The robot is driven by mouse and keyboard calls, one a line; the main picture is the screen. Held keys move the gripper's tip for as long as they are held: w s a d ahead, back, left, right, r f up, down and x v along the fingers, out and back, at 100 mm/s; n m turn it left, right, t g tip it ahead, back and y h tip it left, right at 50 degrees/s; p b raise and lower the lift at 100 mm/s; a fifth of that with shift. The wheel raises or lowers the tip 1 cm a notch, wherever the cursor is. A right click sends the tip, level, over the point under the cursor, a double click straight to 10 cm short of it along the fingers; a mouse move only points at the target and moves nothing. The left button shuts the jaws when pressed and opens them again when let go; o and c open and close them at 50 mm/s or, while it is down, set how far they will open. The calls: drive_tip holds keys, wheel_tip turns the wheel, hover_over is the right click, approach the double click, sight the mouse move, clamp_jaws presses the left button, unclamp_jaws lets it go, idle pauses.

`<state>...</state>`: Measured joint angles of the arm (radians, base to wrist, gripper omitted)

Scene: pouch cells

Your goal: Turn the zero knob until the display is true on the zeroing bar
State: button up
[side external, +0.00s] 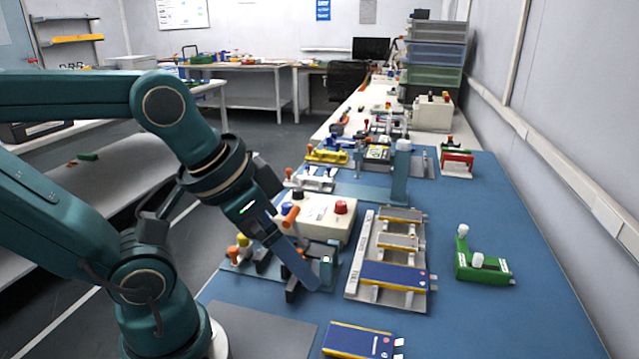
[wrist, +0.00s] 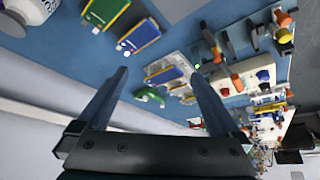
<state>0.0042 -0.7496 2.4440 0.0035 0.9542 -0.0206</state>
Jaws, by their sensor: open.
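My gripper (side external: 304,276) reaches down over the near left part of the blue bench, beside the white box and the rack of cells. In the wrist view my gripper (wrist: 158,74) has its two fingers wide apart with nothing held between them. A small device with a yellow-green face (side external: 378,153), perhaps the display, stands farther back by a blue post (side external: 401,172) with a white cap. Its reading is too small to make out. I cannot tell which part is the zero knob or the zeroing bar.
A grey rack (side external: 357,262) holds several pouch cells; another cell (side external: 358,341) lies in front. A green fixture (side external: 482,266) stands right. Bench surface near the right front is clear.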

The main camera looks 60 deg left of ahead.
drive_tip(key=shift+s+f, duration=0.2)
drive_tip(key=shift+f, duration=0.4)
drive_tip(key=c, duration=0.3)
drive_tip(key=shift+w, duration=0.1)
drive_tip(key=shift+c, duration=1.1)
drive_tip(key=w+a+r+n+y, duration=0.2)
drive_tip(key=w+a+r+n, duration=0.2)
drive_tip(key=w+r+n, duration=0.15)
drive_tip(key=n+g+y, duration=0.2)
drive_tip(key=n+g, duration=0.4)
drive_tip(key=n, duration=0.6)
hover_over(287, 205)
drive_tip(key=d, duration=0.2)
wheel_tip(287, 205, down, 12)
drive_tip(key=shift+d+r, duration=0.15)
drive_tip(key=shift+x, duration=2.35)
drive_tip(key=shift+w, duration=0.15)
drive_tip(key=shift+c, duration=0.4)
clamp_jaws()
